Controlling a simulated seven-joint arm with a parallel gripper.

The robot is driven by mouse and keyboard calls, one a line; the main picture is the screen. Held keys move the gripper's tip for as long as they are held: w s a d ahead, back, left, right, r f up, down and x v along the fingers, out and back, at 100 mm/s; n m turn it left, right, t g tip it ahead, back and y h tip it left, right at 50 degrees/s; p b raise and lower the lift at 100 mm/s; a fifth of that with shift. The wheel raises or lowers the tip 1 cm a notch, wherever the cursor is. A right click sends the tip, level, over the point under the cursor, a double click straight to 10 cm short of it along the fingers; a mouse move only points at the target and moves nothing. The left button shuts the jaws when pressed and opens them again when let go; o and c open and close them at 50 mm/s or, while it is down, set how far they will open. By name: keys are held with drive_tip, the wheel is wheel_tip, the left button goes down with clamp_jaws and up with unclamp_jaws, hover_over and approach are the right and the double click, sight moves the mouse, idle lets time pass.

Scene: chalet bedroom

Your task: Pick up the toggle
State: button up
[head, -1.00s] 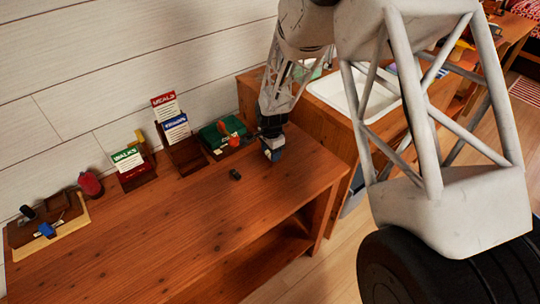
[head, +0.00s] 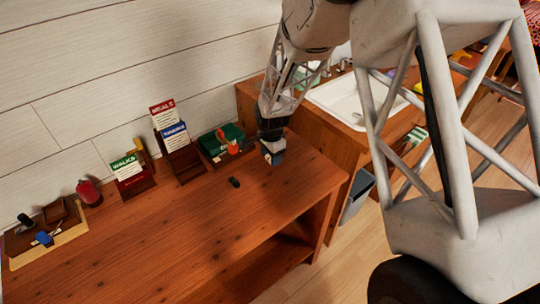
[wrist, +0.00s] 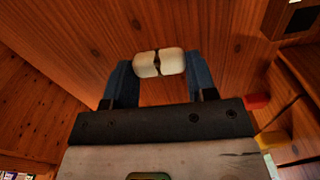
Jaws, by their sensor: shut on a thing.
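The toggle (wrist: 150,64) is a small cream, barrel-shaped piece with a dark line across its middle in the wrist view. My gripper (wrist: 160,65) is shut on it, with one blue-grey finger at each end. In the head view my gripper (head: 272,156) is low over the right back part of the wooden desk (head: 180,235). The toggle is hidden there by the gripper. I cannot tell how far the gripper is above the wood.
A small dark object (head: 235,182) lies on the desk left of my gripper. A white sink (head: 345,101) is at right. The desk front is clear.

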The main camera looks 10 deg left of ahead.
drive_tip(key=r, duration=0.2)
hover_over(282, 198)
drive_tip(key=shift+f, duration=0.25)
idle(1.9)
drive_tip(key=w, duration=0.5)
drive_tip(key=w+r+n, duration=0.1)
drive_tip(key=w, duration=0.5)
drive_tip(key=w+d+n, duration=0.1)
drive_tip(key=w, duration=0.4)
drive_tip(key=shift+w+d+r, duration=0.1)
drive_tip(key=shift+w+r, duration=0.15)
drive_tip(key=shift+r, duration=0.05)
drive_tip(key=w+d+n, duration=0.1)
drive_tip(key=w+d, duration=0.2)
drive_tip(key=w, duration=0.5)
drive_tip(key=w+d+r+n, duration=0.1)
drive_tip(key=w+d, duration=0.3)
drive_tip(key=w, duration=0.5)
drive_tip(key=w+d+r+n, duration=0.1)
drive_tip(key=w+d+n, duration=0.2)
drive_tip(key=w, duration=0.6)
drive_tip(key=shift+w+d+r, duration=0.25)
drive_tip(key=shift+d, duration=0.1)
drive_tip(key=w+d+n, duration=0.2)
drive_tip(key=w+d, duration=0.7)
drive_tip(key=w, duration=0.1)
drive_tip(key=shift+n, duration=0.4)
drive_tip(key=shift+s, duration=0.1)
